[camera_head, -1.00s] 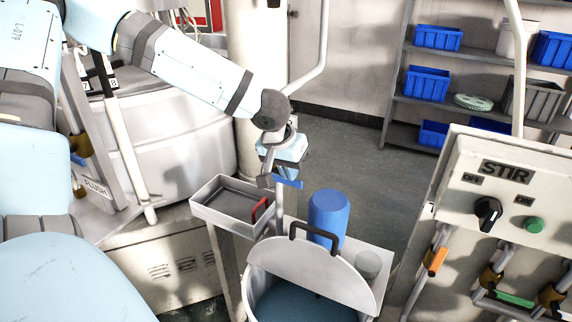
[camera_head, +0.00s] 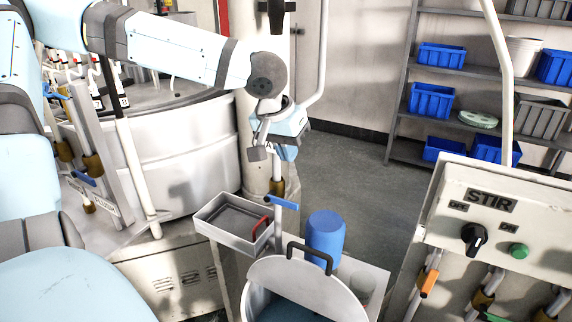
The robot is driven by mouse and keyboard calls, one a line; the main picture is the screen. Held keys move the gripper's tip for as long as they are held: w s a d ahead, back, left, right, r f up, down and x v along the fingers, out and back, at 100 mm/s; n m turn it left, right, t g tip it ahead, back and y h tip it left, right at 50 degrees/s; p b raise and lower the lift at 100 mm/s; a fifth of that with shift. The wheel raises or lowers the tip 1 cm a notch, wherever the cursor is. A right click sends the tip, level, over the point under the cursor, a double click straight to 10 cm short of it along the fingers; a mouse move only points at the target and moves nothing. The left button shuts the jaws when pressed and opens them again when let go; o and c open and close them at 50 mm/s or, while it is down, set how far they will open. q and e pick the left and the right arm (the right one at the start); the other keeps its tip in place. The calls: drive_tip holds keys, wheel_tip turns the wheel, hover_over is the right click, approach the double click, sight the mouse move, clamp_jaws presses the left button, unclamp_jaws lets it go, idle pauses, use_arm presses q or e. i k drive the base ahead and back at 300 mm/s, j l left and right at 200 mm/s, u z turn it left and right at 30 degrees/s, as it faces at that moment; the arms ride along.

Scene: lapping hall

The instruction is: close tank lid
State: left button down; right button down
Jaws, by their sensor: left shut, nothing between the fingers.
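The tank (camera_head: 249,303) is at the bottom centre, with blue-dark contents partly in view. Its round pale lid (camera_head: 325,287) stands raised on the tank's far side, with a dark handle (camera_head: 309,254) at its top edge. My left gripper (camera_head: 267,160) is above and behind the tank, apart from the lid. It points downward near the pale post, shut and empty. My right gripper is not in view.
A grey tray (camera_head: 232,224) with a red-handled item is left of the lid. A blue canister (camera_head: 325,233) and a clear jar (camera_head: 362,285) stand behind it. The STIR panel (camera_head: 490,215) is at the right. Shelves with blue bins (camera_head: 431,101) stand at the back right.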

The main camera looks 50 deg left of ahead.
sight(313, 287)
drive_tip(key=u, duration=1.45)
